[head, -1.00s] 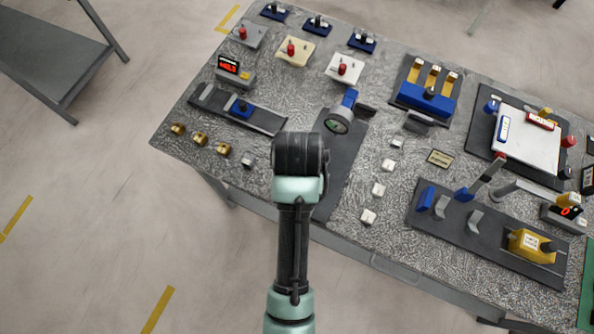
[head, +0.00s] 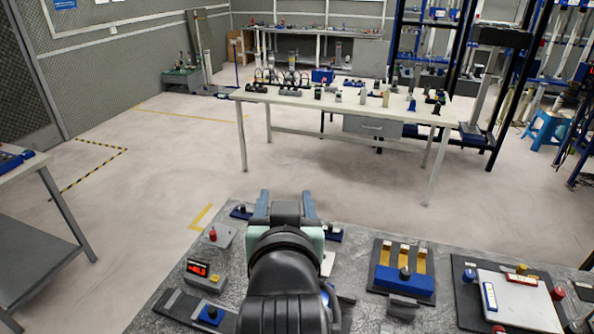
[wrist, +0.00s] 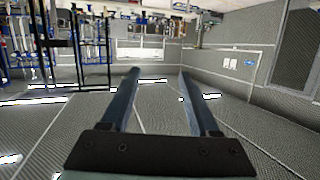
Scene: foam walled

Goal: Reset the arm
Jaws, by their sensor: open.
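My gripper (head: 285,206) is raised above the grey speckled worktable (head: 240,290) and points away from me in the head view. Its two blue-grey fingers stand apart with nothing between them. In the wrist view my gripper (wrist: 160,82) also shows both fingers spread and empty, facing the room's walls and floor, with the picture upside down. My arm hides the middle of the worktable.
The worktable carries a small red-display device (head: 204,275), a blue fixture with yellow strips (head: 404,278) and a white plate fixture (head: 512,300). A white table (head: 345,104) with several parts stands farther back. Open floor lies between. A grey shelf (head: 40,240) is at left.

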